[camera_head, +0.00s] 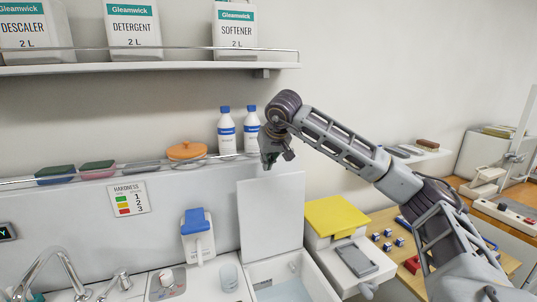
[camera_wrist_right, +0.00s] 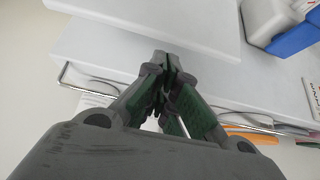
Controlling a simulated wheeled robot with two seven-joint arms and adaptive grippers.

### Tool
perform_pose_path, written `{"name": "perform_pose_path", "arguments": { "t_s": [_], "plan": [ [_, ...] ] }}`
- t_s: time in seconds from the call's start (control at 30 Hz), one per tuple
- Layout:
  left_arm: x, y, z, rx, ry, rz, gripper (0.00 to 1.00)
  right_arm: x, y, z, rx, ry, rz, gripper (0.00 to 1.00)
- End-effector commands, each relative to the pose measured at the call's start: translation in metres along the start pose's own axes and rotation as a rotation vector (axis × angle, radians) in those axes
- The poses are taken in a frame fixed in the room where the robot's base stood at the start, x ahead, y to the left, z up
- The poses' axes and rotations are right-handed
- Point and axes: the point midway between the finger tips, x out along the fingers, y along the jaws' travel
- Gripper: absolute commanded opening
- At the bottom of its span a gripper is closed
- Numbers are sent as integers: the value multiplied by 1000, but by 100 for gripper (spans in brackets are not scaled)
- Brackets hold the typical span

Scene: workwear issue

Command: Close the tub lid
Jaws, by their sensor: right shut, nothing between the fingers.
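The white tub (camera_head: 262,270) is at the bottom middle of the head view, cut off by the frame's lower edge. Its flat white lid (camera_head: 271,215) stands open, roughly upright at the tub's back against the wall. My right gripper (camera_head: 278,162) is just above the lid's top edge and is shut with nothing in it. In the right wrist view the fingertips (camera_wrist_right: 166,62) are together near a pale panel (camera_wrist_right: 150,20), which looks like the lid; I cannot tell whether they touch. My left gripper is not in view.
A jug with a blue lid (camera_head: 197,238) stands left of the tub lid. A yellow-lidded box (camera_head: 336,216) is right of the tub. A shelf (camera_head: 150,68) is above.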

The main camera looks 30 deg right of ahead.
Motion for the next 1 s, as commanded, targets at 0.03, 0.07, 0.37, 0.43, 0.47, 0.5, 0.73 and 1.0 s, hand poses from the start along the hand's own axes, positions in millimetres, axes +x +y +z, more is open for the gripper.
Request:
{"name": "perform_pose_path", "arguments": {
  "t_s": [0.03, 0.07, 0.37, 0.43, 0.47, 0.5, 0.73, 1.0],
  "plan": [
    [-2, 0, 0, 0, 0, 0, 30, 6, 0, 0, 0, -3, 2, 0],
    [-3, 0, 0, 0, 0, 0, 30, 10, 0, 0, 0, -2, 1, 0],
    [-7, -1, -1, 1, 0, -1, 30, 38, 0, 0, 0, 0, 0, 0],
    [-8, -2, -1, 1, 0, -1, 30, 40, 0, 0, 0, 1, 0, 0],
    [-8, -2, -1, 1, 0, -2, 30, 41, 0, 0, 0, 1, 0, 0],
    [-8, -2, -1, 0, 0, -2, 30, 42, 0, 0, 0, 1, 0, 0],
    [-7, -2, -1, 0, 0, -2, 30, 43, 0, 0, 0, 1, 0, 0],
    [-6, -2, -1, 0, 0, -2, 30, 42, 0, 0, 0, 4, 0, 0]
  ]
}}
